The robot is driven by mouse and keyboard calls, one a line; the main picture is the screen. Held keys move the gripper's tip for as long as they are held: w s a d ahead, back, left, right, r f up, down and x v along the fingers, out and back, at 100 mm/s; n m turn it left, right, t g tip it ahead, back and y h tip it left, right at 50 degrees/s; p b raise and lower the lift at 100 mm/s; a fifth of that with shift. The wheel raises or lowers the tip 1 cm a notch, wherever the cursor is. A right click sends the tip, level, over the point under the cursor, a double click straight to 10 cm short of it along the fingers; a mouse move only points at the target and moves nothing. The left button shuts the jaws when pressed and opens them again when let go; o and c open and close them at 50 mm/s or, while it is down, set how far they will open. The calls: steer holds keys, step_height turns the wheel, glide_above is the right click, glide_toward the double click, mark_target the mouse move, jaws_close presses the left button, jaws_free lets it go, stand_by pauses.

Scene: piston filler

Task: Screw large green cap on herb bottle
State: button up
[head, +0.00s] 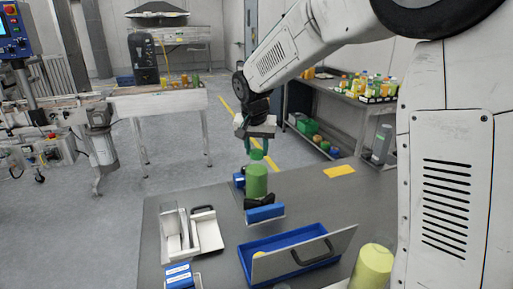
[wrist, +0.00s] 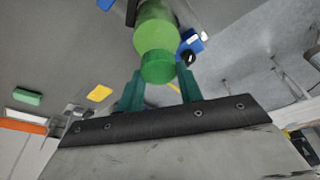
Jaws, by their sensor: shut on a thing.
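The herb bottle (head: 256,182), filled with green, stands upright at the far part of the grey table, in or against a black and blue holder (head: 264,213). The large green cap (head: 256,154) is at the top of the bottle, between the teal fingers of my gripper (head: 259,149). In the wrist view, my gripper (wrist: 158,82) is shut on the cap (wrist: 158,68), with the bottle (wrist: 155,32) right beyond it. The cap looks in line with the bottle. I cannot tell whether its threads are engaged; the neck is hidden.
A blue tray (head: 245,262) with a leaning, handled panel is at the front. A white tray (head: 207,232) stands left and a yellow-green container (head: 372,267) at front right. A yellow patch (head: 339,170) lies on clear table to the right.

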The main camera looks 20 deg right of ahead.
steer(key=m+g+h, duration=0.1)
steer(key=m, duration=0.7)
steer(key=m+g, duration=0.1)
steer(key=m, duration=0.2)
steer(key=shift+g+h, duration=0.3)
steer(key=o, duration=1.3)
steer(key=shift+c, duration=0.2)
steer(key=n+t, duration=0.1)
steer(key=n, duration=0.5)
steer(key=shift+n+t+y, duration=0.4)
steer(key=n, duration=0.3)
steer(key=shift+n+t+y, duration=0.4)
steer(key=n+y, duration=0.1)
steer(key=n, duration=0.3)
